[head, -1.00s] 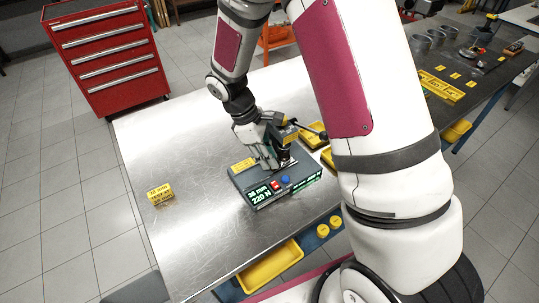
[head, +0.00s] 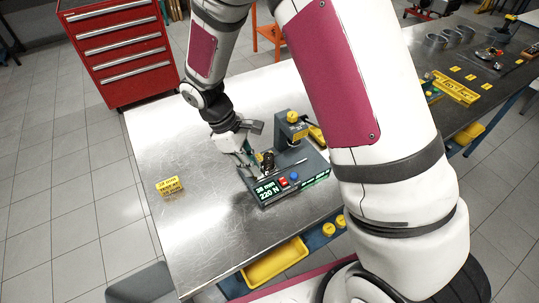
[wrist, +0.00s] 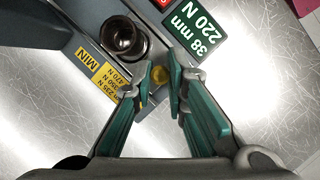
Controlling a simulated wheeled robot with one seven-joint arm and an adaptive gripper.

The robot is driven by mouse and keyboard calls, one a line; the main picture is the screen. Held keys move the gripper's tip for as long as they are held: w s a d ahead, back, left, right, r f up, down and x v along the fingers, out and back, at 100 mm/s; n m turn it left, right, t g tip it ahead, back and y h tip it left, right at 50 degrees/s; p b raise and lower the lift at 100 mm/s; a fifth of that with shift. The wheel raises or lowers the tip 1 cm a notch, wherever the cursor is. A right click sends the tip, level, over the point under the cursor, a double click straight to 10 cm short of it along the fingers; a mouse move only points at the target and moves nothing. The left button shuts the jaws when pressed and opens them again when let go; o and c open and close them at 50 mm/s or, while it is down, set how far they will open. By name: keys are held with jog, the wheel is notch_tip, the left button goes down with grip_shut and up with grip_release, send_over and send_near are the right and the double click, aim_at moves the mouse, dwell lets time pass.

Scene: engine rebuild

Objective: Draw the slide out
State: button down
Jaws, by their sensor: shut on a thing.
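The grey tester (head: 318,166) stands on the steel bench, with a green-lit display reading 38 mm 220 N and red and blue buttons. Its upright post (head: 291,130) has a yellow cap. A dark round part (head: 267,161) sits on the tester, left of the post and clear of it; it shows in the wrist view (wrist: 123,37) as a hollow dark ring. My gripper (head: 250,165) is at the tester's left side. In the wrist view its green fingers (wrist: 163,78) are shut on a small yellow knob (wrist: 160,75). The slide's body is partly hidden.
A yellow card (head: 169,187) stands on the bench to the left, with bare steel around it. Yellow bins (head: 273,263) hang at the bench's front edge. A red tool cabinet (head: 120,50) stands behind. My arm covers part of the bench's right side.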

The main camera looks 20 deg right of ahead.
jog(key=shift+s+a, duration=0.15)
jog(key=shift+a, duration=0.6)
jog(key=c, duration=1.9)
grip_release()
jog(key=v, duration=1.2)
